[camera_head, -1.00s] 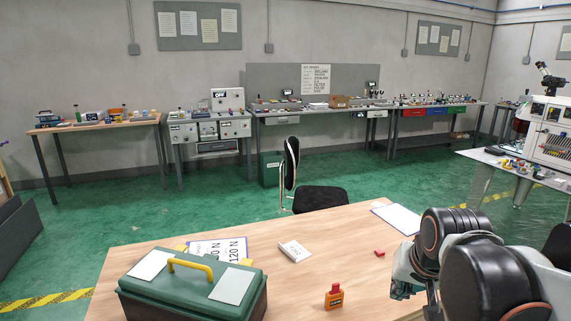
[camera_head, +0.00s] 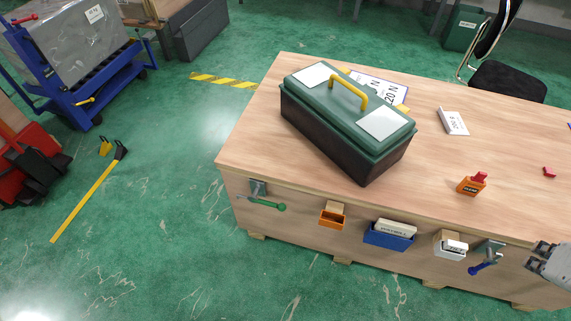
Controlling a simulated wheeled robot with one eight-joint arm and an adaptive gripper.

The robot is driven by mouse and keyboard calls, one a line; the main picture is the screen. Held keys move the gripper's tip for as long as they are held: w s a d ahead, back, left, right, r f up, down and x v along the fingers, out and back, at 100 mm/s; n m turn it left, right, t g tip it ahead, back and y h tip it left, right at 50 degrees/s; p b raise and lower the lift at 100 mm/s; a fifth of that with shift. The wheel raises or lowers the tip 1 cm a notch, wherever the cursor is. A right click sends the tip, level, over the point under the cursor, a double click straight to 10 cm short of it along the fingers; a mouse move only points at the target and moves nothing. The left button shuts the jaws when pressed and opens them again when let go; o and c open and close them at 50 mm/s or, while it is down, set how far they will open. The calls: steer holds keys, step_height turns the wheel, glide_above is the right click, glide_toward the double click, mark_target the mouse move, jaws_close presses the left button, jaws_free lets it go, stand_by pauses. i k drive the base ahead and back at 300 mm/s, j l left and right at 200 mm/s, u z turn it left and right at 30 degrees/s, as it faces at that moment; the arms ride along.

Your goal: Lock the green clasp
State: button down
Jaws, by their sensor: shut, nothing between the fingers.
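The green clasp (camera_head: 260,189) is on the front face of the wooden crate-like bench (camera_head: 300,235), near its left end. Its lever ends in a green grip (camera_head: 280,207) that points right and slightly down. I cannot tell from here whether its hook is engaged. A second clasp with a blue grip (camera_head: 482,268) is on the same face near the right end. My gripper (camera_head: 537,257) is at the right edge of the picture, by the front face and right of the blue clasp. It is shut and empty, far from the green clasp.
A toolbox (camera_head: 350,120) stands on the bench top. An orange bin (camera_head: 332,216), a blue bin (camera_head: 388,238) and a white bin (camera_head: 450,247) hang on the front between the clasps. The floor in front is clear.

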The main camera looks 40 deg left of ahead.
mark_target(281, 207)
steer(key=u, duration=1.95)
